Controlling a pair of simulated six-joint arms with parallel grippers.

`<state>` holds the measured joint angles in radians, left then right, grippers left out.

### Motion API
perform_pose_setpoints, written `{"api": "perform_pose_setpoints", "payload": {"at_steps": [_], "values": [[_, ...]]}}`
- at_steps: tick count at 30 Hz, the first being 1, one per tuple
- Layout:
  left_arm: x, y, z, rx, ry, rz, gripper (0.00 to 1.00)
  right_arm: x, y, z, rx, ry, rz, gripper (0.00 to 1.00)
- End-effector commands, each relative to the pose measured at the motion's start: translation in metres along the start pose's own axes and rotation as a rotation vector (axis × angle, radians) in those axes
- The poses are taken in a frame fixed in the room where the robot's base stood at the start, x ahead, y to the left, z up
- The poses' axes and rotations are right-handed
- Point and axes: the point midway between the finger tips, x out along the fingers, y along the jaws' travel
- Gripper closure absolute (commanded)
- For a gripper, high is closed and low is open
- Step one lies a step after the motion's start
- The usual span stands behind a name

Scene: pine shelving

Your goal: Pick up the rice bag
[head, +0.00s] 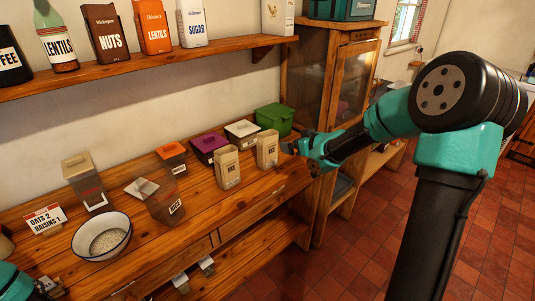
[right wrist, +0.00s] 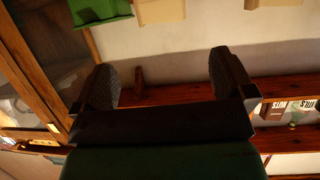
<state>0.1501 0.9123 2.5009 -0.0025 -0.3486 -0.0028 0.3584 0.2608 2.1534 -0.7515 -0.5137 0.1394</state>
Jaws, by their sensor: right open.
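Two beige paper bags stand upright on the wooden counter in the head view, one nearer (head: 227,167) and one farther right (head: 267,150). Their labels are too small to read surely. My right gripper (head: 288,147) is just right of the farther bag. In the right wrist view its fingers (right wrist: 167,80) are apart with nothing between them. Beige surfaces, likely the bags, show at that view's top edge (right wrist: 160,10), beyond the fingers. My left gripper (head: 48,287) is only partly in view at the bottom left corner; its jaws are unclear.
A clear bin marked rice (head: 166,207), a bowl of grain (head: 102,237), a sign (head: 45,218), and orange-lidded (head: 172,158), purple (head: 209,147), white-lidded (head: 242,132) and green (head: 274,118) containers crowd the counter. A shelf (head: 150,64) of packages hangs above. A cabinet (head: 328,70) stands right.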

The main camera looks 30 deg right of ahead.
Motion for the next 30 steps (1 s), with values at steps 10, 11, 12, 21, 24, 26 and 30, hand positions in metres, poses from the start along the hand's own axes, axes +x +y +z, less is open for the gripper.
{"api": "perform_pose_setpoints", "payload": {"at_steps": [10,11,12,21,24,26,30], "values": [[0.000,0.000,0.000,0.000,0.000,0.000,0.62,0.014,-0.001,0.001,0.003,-0.002,-0.001,0.00],[0.000,0.000,0.000,0.000,0.000,0.000,0.62,0.018,-0.001,0.001,0.002,-0.002,-0.002,0.00],[0.000,0.000,0.000,0.000,0.000,0.000,0.62,0.024,-0.001,0.001,0.001,-0.002,-0.002,0.00],[0.000,0.000,0.000,0.000,0.000,0.000,0.62,0.073,-0.001,0.001,0.002,-0.002,-0.002,0.00],[0.000,0.000,0.000,0.000,0.000,0.000,0.62,0.089,-0.001,0.001,0.001,-0.002,-0.002,0.00],[0.000,0.000,0.000,0.000,0.000,0.000,0.62,0.098,-0.001,0.002,0.002,-0.002,-0.001,0.00],[0.000,0.000,0.000,0.000,0.000,0.000,0.62,0.116,-0.001,0.001,0.002,-0.002,-0.001,0.00]]}}
